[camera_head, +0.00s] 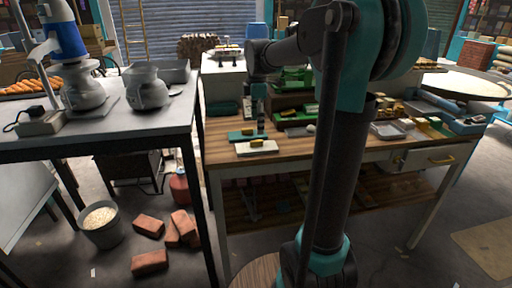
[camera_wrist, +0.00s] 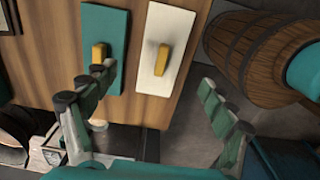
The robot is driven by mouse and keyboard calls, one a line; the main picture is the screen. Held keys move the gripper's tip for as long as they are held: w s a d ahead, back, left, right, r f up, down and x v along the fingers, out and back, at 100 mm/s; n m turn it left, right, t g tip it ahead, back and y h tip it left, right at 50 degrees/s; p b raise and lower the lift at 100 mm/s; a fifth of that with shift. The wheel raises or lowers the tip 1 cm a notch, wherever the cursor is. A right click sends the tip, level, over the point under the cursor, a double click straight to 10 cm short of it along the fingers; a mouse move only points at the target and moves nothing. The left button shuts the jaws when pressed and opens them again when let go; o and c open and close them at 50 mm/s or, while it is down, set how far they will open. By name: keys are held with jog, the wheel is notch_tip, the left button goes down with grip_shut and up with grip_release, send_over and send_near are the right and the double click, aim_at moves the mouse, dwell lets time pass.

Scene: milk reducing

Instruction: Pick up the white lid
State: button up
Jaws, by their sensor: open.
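The white lid (camera_head: 268,148) is a flat rectangular board with a yellow handle. It lies on the wooden workbench (camera_head: 222,126) near its front left edge. The wrist view shows the white lid (camera_wrist: 150,78) at top centre, its yellow handle clear. A teal lid (camera_head: 234,136) with a similar yellow handle lies beside it and also shows in the wrist view (camera_wrist: 119,25). My gripper (camera_head: 258,122) is above the bench near the two lids. In the wrist view my gripper (camera_wrist: 152,80) is open and empty. Its fingers are spread wide, one over the teal lid's side, one right of the white lid.
A wooden barrel (camera_wrist: 265,50) stands close to the right finger in the wrist view. Green trays (camera_head: 292,85) and tools crowd the back of the bench. A grey table (camera_head: 125,122) with pots stands left. Bricks (camera_head: 150,262) and a bucket (camera_head: 103,230) are on the floor.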

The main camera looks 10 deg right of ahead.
aim_at(258, 141)
jog(key=shift+s+d+f, duration=0.1)
jog(key=shift+f, duration=1.9)
jog(key=shift+s+f, duration=0.1)
jog(key=shift+f, duration=1.85)
jog(key=shift+c, duration=0.3)
jog(key=c, duration=0.8)
